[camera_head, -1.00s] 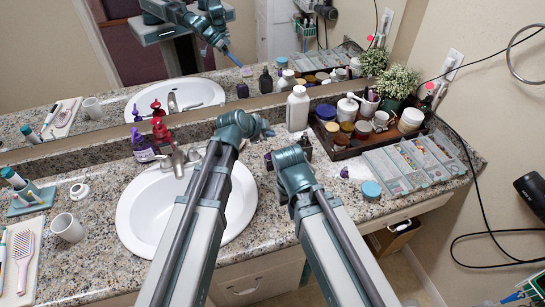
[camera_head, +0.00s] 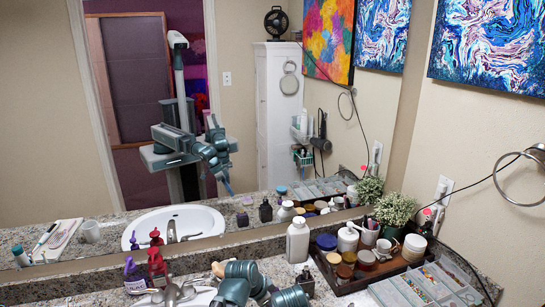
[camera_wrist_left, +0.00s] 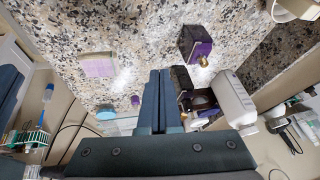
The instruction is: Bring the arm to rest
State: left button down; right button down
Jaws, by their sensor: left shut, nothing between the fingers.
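My left gripper (camera_wrist_left: 163,78) shows in the left wrist view with its two dark blue fingers pressed together and nothing between them. It is over the speckled counter (camera_wrist_left: 130,30), and the picture does not show clearly how high. A white bottle (camera_wrist_left: 234,98) and a dark bottle with a gold tip (camera_wrist_left: 195,42) show near the fingers; whether they touch cannot be told. In the head view only teal joints of my arms show at the bottom edge, over the sink area. My left fingers are hidden there, and my right gripper is out of sight.
A white bottle (camera_head: 298,241), a dark tray of jars (camera_head: 386,270), a plant (camera_head: 396,210) and a clear compartment box (camera_head: 420,288) crowd the counter's right. Red (camera_head: 157,262) and purple (camera_head: 134,272) pump bottles stand at left. A large mirror (camera_head: 150,120) backs the counter.

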pick_arm(q)
jog(key=s+a+f+n+g+y, duration=0.1)
jog(key=s+n, duration=0.3)
jog(key=s, duration=0.4)
jog(key=s+a+n+g+y, duration=0.3)
jog(key=s+a+n+y, duration=0.1)
jog(key=s, duration=0.4)
jog(key=shift+s+a+f+n+g, duration=0.15)
jog(key=shift+a+f+n+g, duration=0.15)
jog(key=shift+f, duration=0.1)
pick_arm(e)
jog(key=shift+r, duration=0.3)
